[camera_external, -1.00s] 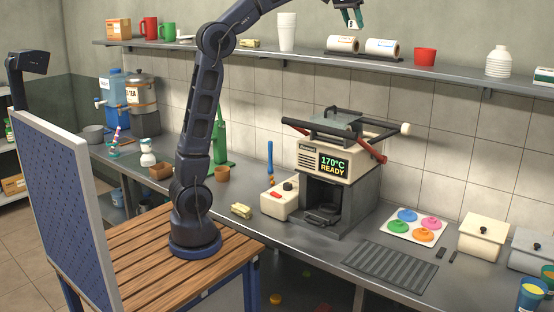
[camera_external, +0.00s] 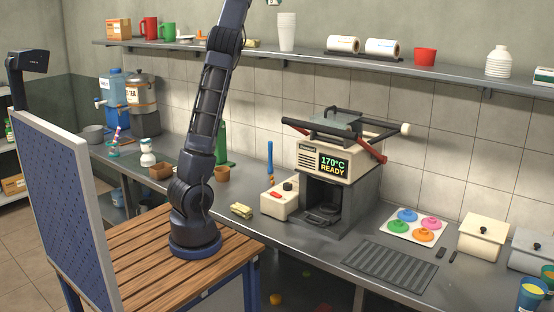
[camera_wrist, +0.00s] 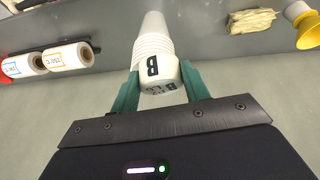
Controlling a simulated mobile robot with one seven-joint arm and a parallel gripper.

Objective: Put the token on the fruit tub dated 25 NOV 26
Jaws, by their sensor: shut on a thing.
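My gripper (camera_wrist: 166,92) has green fingers and is shut on a white token (camera_wrist: 158,82) marked with a black B, seen in the wrist view. The token is held between the fingertips, in front of a stack of white cups. In the external view my gripper is almost wholly cut off at the top edge. No date 25 NOV 26 can be read on anything in view, so I cannot tell which thing is the fruit tub.
The white cup stack (camera_external: 286,33) stands on the wall shelf (camera_external: 230,53) beside label rolls (camera_external: 343,44) and a red cup (camera_external: 424,57). Below are a press (camera_external: 337,170), a ribbed mat (camera_external: 390,267), coloured discs (camera_external: 414,226) and a blue cup with yellow contents (camera_external: 531,293).

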